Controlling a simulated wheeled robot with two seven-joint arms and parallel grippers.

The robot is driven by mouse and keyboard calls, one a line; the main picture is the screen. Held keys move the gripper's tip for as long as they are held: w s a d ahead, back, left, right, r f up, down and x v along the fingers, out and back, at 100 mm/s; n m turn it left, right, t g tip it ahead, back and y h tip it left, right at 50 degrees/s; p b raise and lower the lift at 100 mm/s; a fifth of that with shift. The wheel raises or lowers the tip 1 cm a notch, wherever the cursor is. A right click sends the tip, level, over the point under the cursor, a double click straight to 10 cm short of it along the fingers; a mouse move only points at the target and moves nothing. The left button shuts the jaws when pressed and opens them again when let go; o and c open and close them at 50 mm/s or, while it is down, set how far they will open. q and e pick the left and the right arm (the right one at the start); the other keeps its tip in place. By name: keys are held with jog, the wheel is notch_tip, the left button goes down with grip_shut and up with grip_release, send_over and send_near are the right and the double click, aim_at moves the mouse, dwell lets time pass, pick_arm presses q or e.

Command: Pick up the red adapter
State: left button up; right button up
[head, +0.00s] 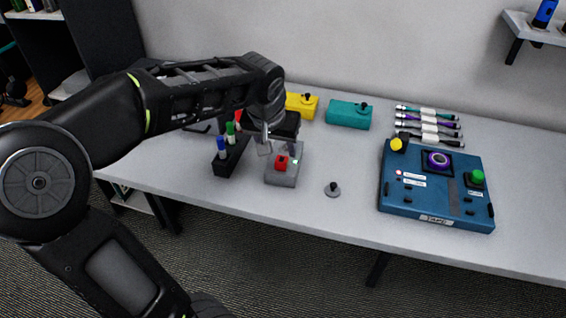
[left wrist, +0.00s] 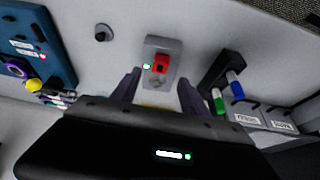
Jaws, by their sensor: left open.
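The red adapter (head: 281,162) sits on a grey block (head: 283,179) near the front edge of the table. In the left wrist view the red adapter (left wrist: 160,65) shows ahead of the fingers, on the grey block (left wrist: 165,44), with a green light beside it. My left gripper (head: 279,146) is open and empty. It hangs just above and behind the adapter in the head view. In the left wrist view its two fingers (left wrist: 157,90) are spread apart, with the adapter beyond and between them. My right gripper is not in view.
A black holder (head: 232,160) with blue and green pieces stands close on the left. A blue panel (head: 435,205) is further right. Yellow (head: 301,105) and teal (head: 348,115) boxes stand behind. The front table right of the block is mostly clear.

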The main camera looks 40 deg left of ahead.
aim_at(281, 160)
pick_arm(q)
jog(key=shift+x, duration=1.25)
jog(key=shift+f, duration=0.1)
jog(key=p+x, duration=0.1)
jog(key=x, duration=0.4)
jog(key=shift+a, duration=0.1)
jog(key=shift+c, duration=0.5)
grip_shut()
